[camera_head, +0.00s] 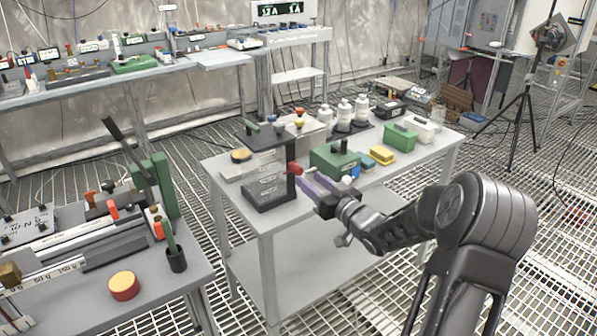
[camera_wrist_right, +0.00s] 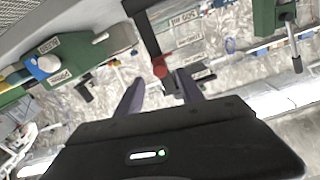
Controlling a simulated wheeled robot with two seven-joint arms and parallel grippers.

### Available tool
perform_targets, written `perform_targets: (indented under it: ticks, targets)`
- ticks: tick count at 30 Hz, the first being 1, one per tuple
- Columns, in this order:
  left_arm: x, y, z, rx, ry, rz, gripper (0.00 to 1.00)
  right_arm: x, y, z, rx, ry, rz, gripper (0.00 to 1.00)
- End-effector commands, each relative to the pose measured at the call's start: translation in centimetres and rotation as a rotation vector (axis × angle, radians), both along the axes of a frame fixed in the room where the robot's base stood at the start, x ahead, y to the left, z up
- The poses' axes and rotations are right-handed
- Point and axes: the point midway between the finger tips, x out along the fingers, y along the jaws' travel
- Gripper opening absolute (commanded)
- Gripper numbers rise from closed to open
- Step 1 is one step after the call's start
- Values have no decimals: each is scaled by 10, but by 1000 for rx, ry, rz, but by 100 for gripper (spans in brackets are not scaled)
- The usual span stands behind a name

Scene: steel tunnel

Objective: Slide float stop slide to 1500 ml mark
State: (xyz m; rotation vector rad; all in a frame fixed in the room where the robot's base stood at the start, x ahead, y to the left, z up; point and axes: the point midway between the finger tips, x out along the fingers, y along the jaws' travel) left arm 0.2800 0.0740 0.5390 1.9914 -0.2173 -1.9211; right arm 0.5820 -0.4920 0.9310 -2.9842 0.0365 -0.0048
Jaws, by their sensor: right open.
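My right gripper (camera_head: 308,181), with purple fingers, is open just right of the knob. In the wrist view the red knob (camera_wrist_right: 160,67) lies ahead of the fingertips (camera_wrist_right: 158,85), roughly between them, with no clear contact. The 1500 ml mark cannot be read. My left gripper is out of view.
A green box unit (camera_head: 334,161) stands right behind my gripper, with a yellow block (camera_head: 382,155) beyond it. White bottles (camera_head: 343,113) stand at the back. A left bench (camera_head: 180,290) holds a lever device. The table's front right is fairly clear.

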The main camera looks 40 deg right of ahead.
Motion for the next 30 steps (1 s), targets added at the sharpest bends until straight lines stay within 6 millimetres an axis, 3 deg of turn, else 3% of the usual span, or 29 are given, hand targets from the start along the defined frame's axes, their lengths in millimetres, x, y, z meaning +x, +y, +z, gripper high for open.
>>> perform_targets:
  ticks: [6, 12, 22, 30]
  targets:
    - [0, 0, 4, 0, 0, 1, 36, 35, 0, 0, 1, 0, 2, 45]
    - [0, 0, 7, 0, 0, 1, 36, 57, 0, 0, 0, 1, 1, 45]
    - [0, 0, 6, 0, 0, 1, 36, 60, -1, 0, 0, 1, 0, 44]
    - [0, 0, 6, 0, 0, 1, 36, 60, -1, 0, -1, 1, 0, 22]
